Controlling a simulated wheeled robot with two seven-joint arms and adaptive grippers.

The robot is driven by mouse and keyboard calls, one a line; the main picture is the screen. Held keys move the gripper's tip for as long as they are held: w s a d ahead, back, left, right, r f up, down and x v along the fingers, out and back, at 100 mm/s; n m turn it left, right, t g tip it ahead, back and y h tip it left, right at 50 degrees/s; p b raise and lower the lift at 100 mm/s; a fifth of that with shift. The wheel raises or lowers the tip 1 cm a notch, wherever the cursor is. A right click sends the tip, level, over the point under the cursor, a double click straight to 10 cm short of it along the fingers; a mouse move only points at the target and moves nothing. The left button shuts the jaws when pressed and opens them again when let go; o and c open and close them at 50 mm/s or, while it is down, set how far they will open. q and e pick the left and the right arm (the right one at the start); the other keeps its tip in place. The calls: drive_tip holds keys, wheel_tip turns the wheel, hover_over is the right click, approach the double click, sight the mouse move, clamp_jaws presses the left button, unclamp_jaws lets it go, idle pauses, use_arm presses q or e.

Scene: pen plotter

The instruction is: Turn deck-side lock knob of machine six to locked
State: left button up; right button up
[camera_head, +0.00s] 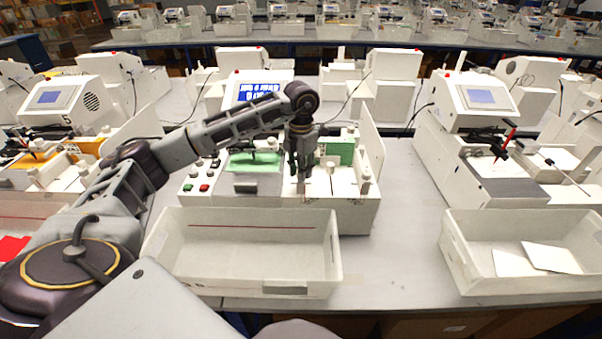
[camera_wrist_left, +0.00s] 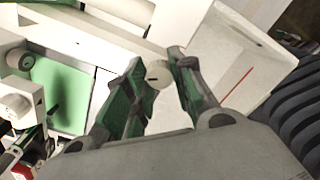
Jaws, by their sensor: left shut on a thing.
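The machine in front of me (camera_head: 345,218) is a white plotter with a green plate and a blue screen; I cannot read a six on it. My left gripper (camera_head: 301,182) points down over the right half of its deck. In the left wrist view, a round white knob (camera_wrist_left: 158,75) with a short dark mark on its face sits between the green-padded fingertips of the left gripper (camera_wrist_left: 155,82), which is shut on it. In the head view the fingers hide this knob. My right gripper is in neither view.
A white bin (camera_head: 250,220) with a red line stands right in front of the machine. Another bin (camera_head: 520,280) with white sheets is at the right. A raised white panel (camera_head: 372,145) edges the machine's right side. Bare table (camera_head: 405,220) lies right of it.

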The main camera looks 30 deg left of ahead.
use_arm(q)
drive_tip(key=shift+f+m+b, duration=0.1)
drive_tip(key=shift+m+b, duration=0.2)
drive_tip(key=shift+m, duration=0.4)
drive_tip(key=shift+m+b, duration=0.3)
drive_tip(key=shift+m, duration=0.5)
drive_tip(key=shift+m+b, duration=0.3)
drive_tip(key=shift+m, duration=0.9)
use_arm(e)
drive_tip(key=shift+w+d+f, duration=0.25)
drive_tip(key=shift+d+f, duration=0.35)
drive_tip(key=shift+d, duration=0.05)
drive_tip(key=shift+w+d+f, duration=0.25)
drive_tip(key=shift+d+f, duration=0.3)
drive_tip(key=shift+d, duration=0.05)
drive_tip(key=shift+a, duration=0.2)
use_arm(q)
drive_tip(key=o, duration=1)
drive_tip(key=shift+o, duration=0.2)
